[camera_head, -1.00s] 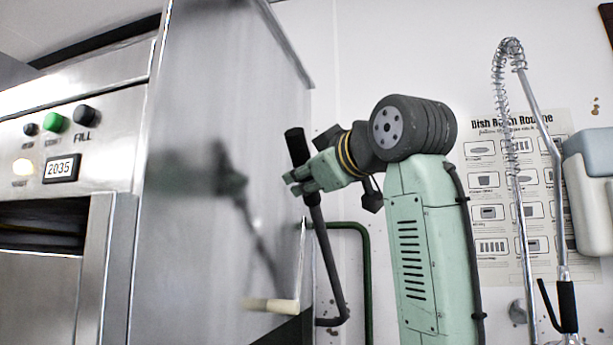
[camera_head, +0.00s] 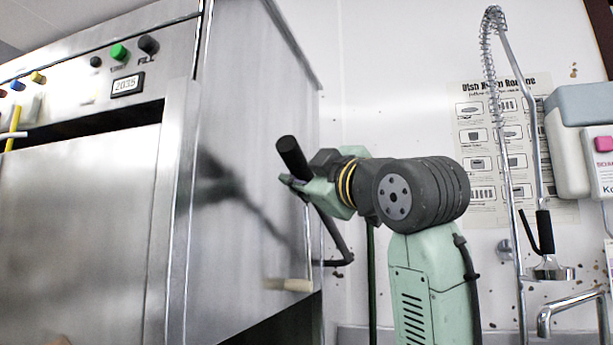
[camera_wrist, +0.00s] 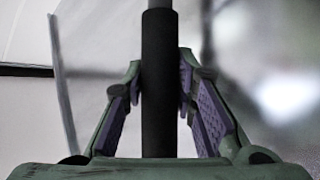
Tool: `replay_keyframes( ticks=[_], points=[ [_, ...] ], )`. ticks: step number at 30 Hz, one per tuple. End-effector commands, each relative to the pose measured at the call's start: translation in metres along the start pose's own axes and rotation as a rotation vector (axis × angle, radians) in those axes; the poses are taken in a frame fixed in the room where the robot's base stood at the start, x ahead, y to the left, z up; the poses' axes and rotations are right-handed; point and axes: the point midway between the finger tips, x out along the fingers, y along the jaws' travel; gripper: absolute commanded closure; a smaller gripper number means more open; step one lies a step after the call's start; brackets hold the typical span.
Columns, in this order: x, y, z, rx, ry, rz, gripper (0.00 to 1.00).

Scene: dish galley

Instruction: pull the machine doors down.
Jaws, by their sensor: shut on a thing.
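The steel dish machine fills the left of the head view. Its front door panel (camera_head: 80,235) is plain brushed metal, with a dark gap along its top edge. A lever with a thick black grip (camera_head: 292,157) stands at the machine's right side, and its bent dark rod runs down to the right. My gripper (camera_head: 297,184) is shut around the lever just below the top of the grip. In the wrist view the black grip (camera_wrist: 158,85) runs upright between my two purple-padded fingers. The lever's lower joint is partly hidden by my gripper and the machine.
Above the door sit the green button (camera_head: 118,52) and the number display (camera_head: 128,84). The spray hose (camera_head: 489,80), wall poster (camera_head: 490,150) and dispenser (camera_head: 580,140) are on the right.

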Motion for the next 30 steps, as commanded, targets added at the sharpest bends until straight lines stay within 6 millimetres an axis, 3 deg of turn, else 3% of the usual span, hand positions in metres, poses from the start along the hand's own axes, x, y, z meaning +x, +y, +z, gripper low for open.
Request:
replay_keyframes(
  ticks=[12,13,22,30],
  points=[
    [-0.0031,-0.0053,0.0020,-0.010,0.009,0.008,1.00],
    [-0.0031,-0.0052,0.0020,-0.010,0.009,0.008,0.73],
    [-0.0032,-0.0051,0.0015,-0.010,0.009,0.008,0.54],
    [-0.0036,-0.0051,0.0015,-0.010,0.009,0.008,0.54]
  ],
)
